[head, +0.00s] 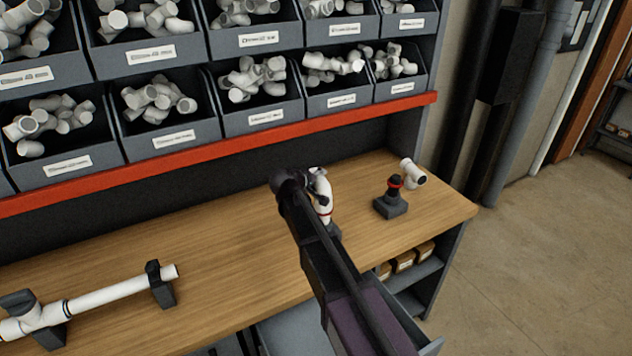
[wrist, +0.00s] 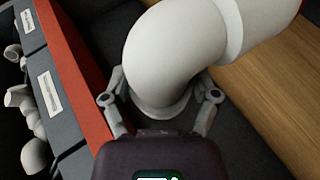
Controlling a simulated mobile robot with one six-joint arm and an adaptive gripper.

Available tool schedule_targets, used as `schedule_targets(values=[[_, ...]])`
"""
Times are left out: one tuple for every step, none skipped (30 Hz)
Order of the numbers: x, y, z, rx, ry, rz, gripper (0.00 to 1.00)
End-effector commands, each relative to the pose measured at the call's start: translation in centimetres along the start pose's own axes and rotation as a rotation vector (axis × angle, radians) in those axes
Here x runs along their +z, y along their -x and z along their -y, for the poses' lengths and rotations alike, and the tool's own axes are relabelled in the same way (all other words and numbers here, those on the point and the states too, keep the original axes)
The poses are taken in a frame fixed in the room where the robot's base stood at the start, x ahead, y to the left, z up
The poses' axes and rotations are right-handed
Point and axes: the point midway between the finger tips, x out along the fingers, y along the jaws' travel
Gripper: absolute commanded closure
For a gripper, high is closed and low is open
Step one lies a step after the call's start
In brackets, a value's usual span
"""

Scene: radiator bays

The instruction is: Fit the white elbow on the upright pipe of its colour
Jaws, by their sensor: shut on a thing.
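The white elbow (wrist: 175,50) fills the upper middle of the wrist view, curving up to the right, with a rim near my gripper. My gripper (wrist: 160,108) has one finger on each side of it and is shut on it. In the head view the elbow (head: 320,185) shows just right of my gripper (head: 305,178), above the bench. A white upright pipe with a red ring (head: 325,213) shows directly below it, partly hidden by my arm. I cannot tell whether the elbow is seated on it. A black upright pipe (head: 394,186) with a red ring stands on a dark base to the right.
A white fitting (head: 413,172) is beside the black upright, near the bench's right end. A white pipe assembly (head: 100,298) rests in dark supports at the left. Bins of white fittings (head: 265,118) stand behind a red shelf edge (head: 230,147). The wooden bench (head: 220,235) is clear in the middle.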

Motion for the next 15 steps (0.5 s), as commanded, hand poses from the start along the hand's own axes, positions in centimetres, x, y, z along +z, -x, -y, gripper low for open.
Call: schedule_targets(values=[[0.00, 0.00, -0.02, 0.000, 0.000, 0.000, 0.73], [0.00, 0.00, -0.02, 0.000, 0.000, 0.000, 0.73], [0.00, 0.00, -0.03, 0.000, 0.000, 0.000, 0.73], [0.00, -0.01, -0.03, 0.000, 0.000, 0.000, 0.73], [0.00, -0.01, -0.03, 0.000, 0.000, 0.000, 0.73], [0.01, -0.01, -0.03, 0.000, 0.000, 0.000, 0.17], [0.01, -0.01, -0.03, 0.000, 0.000, 0.000, 0.08], [0.01, -0.01, -0.03, 0.000, 0.000, 0.000, 0.00], [0.01, -0.01, -0.03, 0.000, 0.000, 0.000, 0.00], [0.01, -0.01, -0.03, 0.000, 0.000, 0.000, 0.00], [0.01, -0.01, -0.03, 0.000, 0.000, 0.000, 0.00], [0.02, -0.01, -0.03, 0.000, 0.000, 0.000, 0.00], [0.02, -0.01, -0.03, 0.000, 0.000, 0.000, 0.00], [0.02, -0.02, -0.03, 0.000, 0.000, 0.000, 0.00], [0.01, -0.02, -0.03, 0.000, 0.000, 0.000, 0.00]])
